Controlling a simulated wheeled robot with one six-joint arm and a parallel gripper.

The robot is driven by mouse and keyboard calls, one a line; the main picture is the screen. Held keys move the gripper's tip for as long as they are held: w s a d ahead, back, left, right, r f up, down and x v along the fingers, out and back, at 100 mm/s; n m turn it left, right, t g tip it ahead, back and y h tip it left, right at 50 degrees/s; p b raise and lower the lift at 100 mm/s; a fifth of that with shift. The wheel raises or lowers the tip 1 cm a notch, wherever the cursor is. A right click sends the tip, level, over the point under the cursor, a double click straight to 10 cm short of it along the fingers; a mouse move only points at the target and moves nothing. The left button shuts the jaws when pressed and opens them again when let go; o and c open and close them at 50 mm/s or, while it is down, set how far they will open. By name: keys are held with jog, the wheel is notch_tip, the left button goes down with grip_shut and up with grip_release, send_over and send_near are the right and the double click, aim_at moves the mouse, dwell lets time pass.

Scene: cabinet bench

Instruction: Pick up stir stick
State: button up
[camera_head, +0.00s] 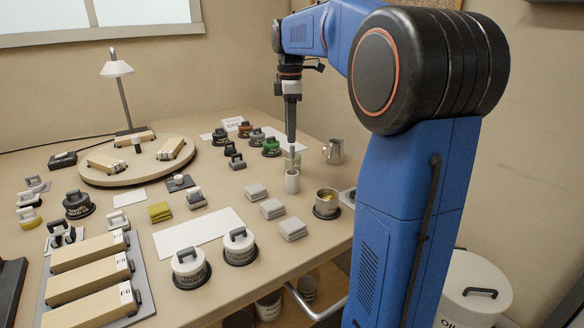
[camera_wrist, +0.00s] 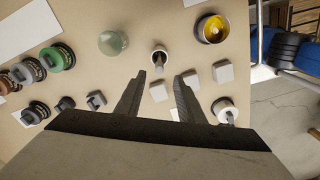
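A small white cup (camera_head: 292,182) stands on the bench below my gripper (camera_head: 291,141) in the head view. In the wrist view, the cup (camera_wrist: 160,52) holds a grey stick, which looks like the stir stick (camera_wrist: 159,66). My gripper (camera_wrist: 160,78) points down, its two dark fingers spread with an empty gap between them. The cup and stick show just beyond the fingertips, between them in the picture. In the head view the fingers overlap from the side, and the stick is hard to make out there.
A clear glass jar (camera_wrist: 112,42) stands beside the cup, with a metal pitcher (camera_head: 334,151) behind. A pot with yellow contents (camera_head: 327,203) is to the right, near the bench edge. Pale stacked blocks (camera_head: 272,208) lie in front. Lidded pots and a round wooden board (camera_head: 110,178) are left.

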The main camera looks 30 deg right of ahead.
aim_at(292, 146)
jog(key=shift+d+f, duration=0.2)
jog(key=shift+f, duration=1.4)
jog(key=shift+d+f, duration=0.15)
jog(key=shift+f, duration=1.4)
grip_shut()
